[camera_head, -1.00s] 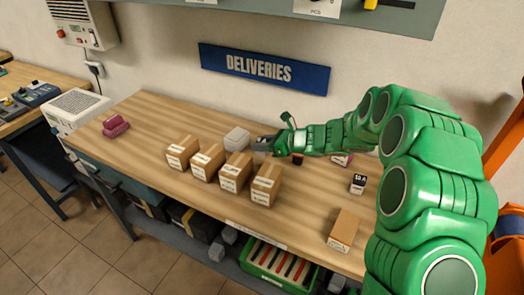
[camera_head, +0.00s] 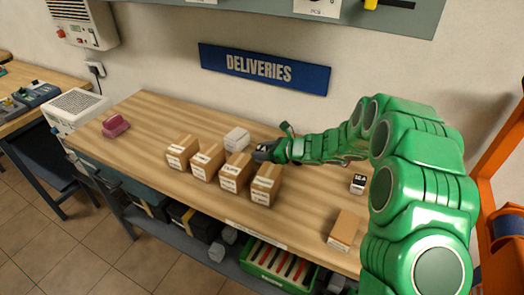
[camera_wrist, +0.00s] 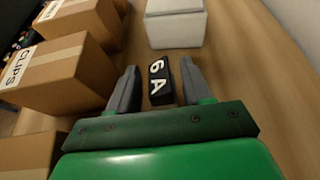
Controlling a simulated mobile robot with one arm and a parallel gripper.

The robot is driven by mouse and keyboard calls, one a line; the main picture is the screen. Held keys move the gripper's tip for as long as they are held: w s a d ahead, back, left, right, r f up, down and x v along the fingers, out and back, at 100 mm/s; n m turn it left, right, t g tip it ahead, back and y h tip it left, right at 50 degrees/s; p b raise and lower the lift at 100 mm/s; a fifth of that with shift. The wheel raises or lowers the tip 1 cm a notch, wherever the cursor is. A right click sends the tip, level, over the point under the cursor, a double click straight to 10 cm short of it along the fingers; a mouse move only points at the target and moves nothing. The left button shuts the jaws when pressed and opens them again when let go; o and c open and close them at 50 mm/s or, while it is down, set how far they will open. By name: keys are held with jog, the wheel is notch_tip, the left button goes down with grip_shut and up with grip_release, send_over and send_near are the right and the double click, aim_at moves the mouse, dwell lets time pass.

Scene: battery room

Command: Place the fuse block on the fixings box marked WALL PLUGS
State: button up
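A small black block marked 6 A (camera_wrist: 160,82) lies on the bench between the fingers of my gripper (camera_wrist: 158,78) in the wrist view. The fingers are open, with a narrow gap on each side of the block. In the head view my gripper (camera_head: 262,153) is low, just behind the row of cardboard boxes, and hides the block. The row has several boxes, including these two on its right (camera_head: 236,171) (camera_head: 265,184). Their labels are too small to read there, so I cannot tell which says WALL PLUGS. In the wrist view one box (camera_wrist: 58,77) reads CLIPS.
A white box (camera_head: 236,139) stands behind the row, ahead of the fingers in the wrist view (camera_wrist: 175,27). A black block (camera_head: 358,183) and another cardboard box (camera_head: 343,230) stand to the right. A pink object (camera_head: 115,126) is at far left. The bench (camera_head: 305,215) front centre is clear.

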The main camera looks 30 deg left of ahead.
jog(key=shift+o, duration=0.7)
jog(key=shift+r, duration=0.1)
jog(key=shift+d+r, duration=0.15)
jog(key=shift+d, duration=0.15)
jog(key=v, duration=1.1)
jog(key=shift+d, duration=0.2)
